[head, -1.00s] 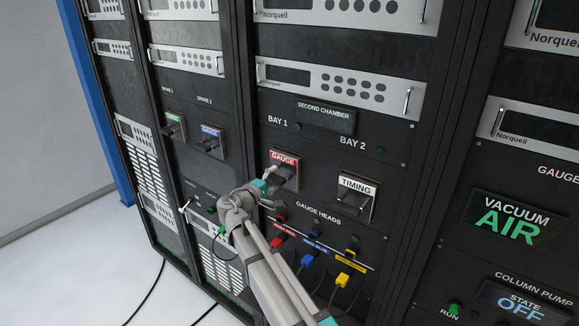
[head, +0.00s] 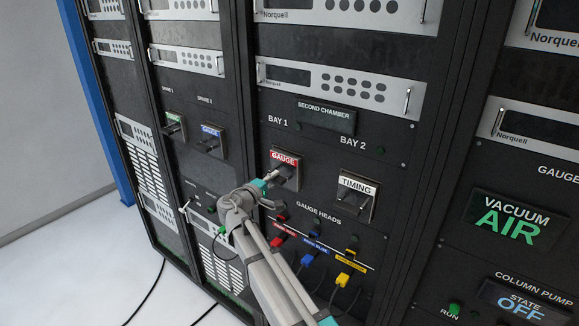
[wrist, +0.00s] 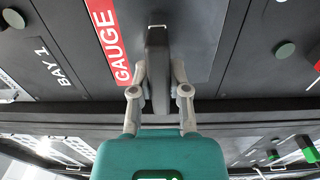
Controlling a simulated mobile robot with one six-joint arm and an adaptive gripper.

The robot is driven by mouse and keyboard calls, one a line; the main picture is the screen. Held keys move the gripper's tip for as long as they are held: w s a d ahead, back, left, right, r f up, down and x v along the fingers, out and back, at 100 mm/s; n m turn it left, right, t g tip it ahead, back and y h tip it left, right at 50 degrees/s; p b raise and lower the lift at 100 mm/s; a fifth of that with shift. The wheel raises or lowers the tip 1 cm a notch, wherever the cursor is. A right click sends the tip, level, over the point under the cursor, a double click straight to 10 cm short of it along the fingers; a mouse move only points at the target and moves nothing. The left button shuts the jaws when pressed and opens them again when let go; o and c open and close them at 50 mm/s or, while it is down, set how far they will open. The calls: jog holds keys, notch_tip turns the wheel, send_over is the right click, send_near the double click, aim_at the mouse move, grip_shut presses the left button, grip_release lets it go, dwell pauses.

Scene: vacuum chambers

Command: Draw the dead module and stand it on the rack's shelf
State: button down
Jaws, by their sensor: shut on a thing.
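The gauge module (head: 283,158), with a red GAUGE label, sits in bay 1 of the black rack panel. In the wrist view its red label (wrist: 108,42) is beside a dark upright handle (wrist: 157,75). My gripper (head: 273,178) is at this module in the head view. In the wrist view my gripper (wrist: 159,68) has one finger on each side of the handle and is shut on it. The module still looks seated in its bay. The timing module (head: 357,188), with a white label, sits in bay 2 to the right. I cannot make out the rack's shelf.
Spare modules with a green label (head: 173,120) and a blue label (head: 211,132) sit in the left cabinet. Below the bays, red, blue and yellow (head: 343,280) plugs hang on cables close to my arm. Bare floor (head: 80,270) lies at lower left.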

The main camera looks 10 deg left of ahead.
jog(key=shift+s, duration=0.1)
jog(key=shift+s+a, duration=0.2)
jog(key=shift+s, duration=0.3)
jog(key=shift+v, duration=2.2)
jog(key=v, duration=0.8)
jog(key=shift+s+a, duration=0.15)
jog(key=shift+s, duration=0.1)
dwell(3.6)
